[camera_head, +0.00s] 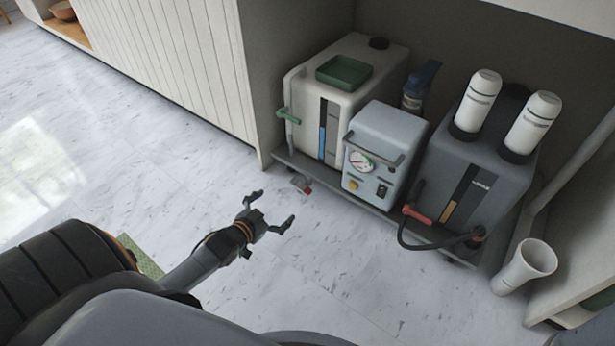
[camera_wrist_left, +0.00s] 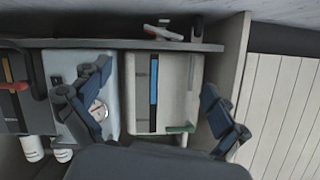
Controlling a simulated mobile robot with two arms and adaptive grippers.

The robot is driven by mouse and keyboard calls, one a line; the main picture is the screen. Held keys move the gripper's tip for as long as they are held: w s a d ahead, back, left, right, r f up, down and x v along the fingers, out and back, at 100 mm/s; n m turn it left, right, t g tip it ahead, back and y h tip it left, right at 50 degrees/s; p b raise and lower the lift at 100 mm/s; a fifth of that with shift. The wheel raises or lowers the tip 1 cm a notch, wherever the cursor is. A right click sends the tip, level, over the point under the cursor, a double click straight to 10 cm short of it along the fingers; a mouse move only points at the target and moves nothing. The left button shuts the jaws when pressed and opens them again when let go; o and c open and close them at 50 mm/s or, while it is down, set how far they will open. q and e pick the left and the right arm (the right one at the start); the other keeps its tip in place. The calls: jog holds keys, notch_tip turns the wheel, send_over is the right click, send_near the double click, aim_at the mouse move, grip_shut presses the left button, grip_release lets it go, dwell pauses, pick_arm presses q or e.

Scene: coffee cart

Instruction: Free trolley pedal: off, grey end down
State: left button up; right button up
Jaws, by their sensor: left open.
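The trolley (camera_head: 335,187) is a low grey platform under the counter, carrying tanks and a pump unit. Its small pedal (camera_head: 302,185) sticks out at the front left edge, with red and grey parts showing. In the left wrist view, the pedal (camera_wrist_left: 163,32) is at the top, beyond the trolley edge (camera_wrist_left: 120,45). I cannot tell which pedal end is lower. My left gripper (camera_head: 272,210) is open and empty, in front of the pedal and apart from it. Its spread fingers also show in the left wrist view (camera_wrist_left: 155,76). My right gripper is not in view.
A white tank (camera_head: 310,105), a pale blue pump unit with a gauge (camera_head: 382,135) and a dark grey tank (camera_head: 480,170) stand on the trolley. A black hose (camera_head: 425,246) hangs in front. A white cup-shaped container (camera_head: 522,268) is at right. The floor left is clear.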

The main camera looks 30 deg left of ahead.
pick_arm(q)
jog(key=f, duration=0.1)
jog(key=b, duration=1)
send_near(302, 185)
jog(key=x, duration=0.6)
jog(key=shift+f, duration=0.15)
jog(key=shift+w, duration=0.55)
jog(key=shift+c, duration=0.2)
jog(key=c, duration=1.1)
